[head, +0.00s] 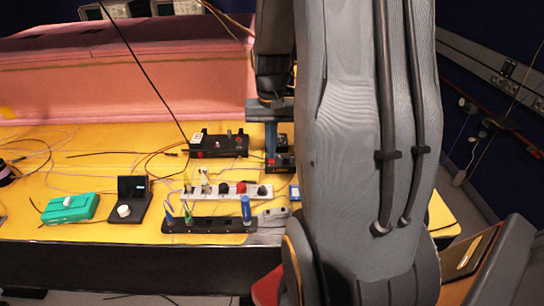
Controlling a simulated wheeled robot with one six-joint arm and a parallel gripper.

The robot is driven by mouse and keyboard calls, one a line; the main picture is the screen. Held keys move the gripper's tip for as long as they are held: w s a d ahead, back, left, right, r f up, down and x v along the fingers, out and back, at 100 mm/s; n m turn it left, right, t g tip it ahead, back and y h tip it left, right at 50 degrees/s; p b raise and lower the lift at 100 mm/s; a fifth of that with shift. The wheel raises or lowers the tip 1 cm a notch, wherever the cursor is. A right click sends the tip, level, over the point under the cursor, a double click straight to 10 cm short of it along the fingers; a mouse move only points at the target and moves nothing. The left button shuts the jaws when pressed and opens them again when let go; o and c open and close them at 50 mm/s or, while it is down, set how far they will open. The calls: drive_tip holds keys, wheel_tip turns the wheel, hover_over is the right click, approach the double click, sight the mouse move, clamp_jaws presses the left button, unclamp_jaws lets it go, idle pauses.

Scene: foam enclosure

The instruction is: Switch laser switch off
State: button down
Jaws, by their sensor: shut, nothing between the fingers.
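A white power strip (228,190) and a black one (207,225) lie nearer the front edge of the yellow table (30,220). A green box (70,208) and a black device with a white knob (130,201) stand left. Loose cables cross the table. Pink foam (120,75) walls the back.

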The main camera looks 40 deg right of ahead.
sight(271, 162)
wheel_tip(271, 162, up, 5)
drive_tip(key=p, duration=0.4)
idle(0.5)
drive_tip(key=s+a+f+n+b, duration=0.1)
drive_tip(key=a+f+n+b, duration=0.1)
drive_tip(key=a, duration=0.4)
drive_tip(key=s+a+f+n+t+b, duration=0.1)
drive_tip(key=a+f+n+b, duration=0.1)
drive_tip(key=a, duration=0.5)
drive_tip(key=s+a+f+n+b, duration=0.2)
drive_tip(key=a+n+b, duration=0.1)
drive_tip(key=a, duration=0.3)
drive_tip(key=shift+a, duration=0.15)
drive_tip(key=shift+s+a+f+b, duration=0.1)
drive_tip(key=shift+s+a+b, duration=0.15)
drive_tip(key=shift+a+b, duration=0.15)
idle(0.9)
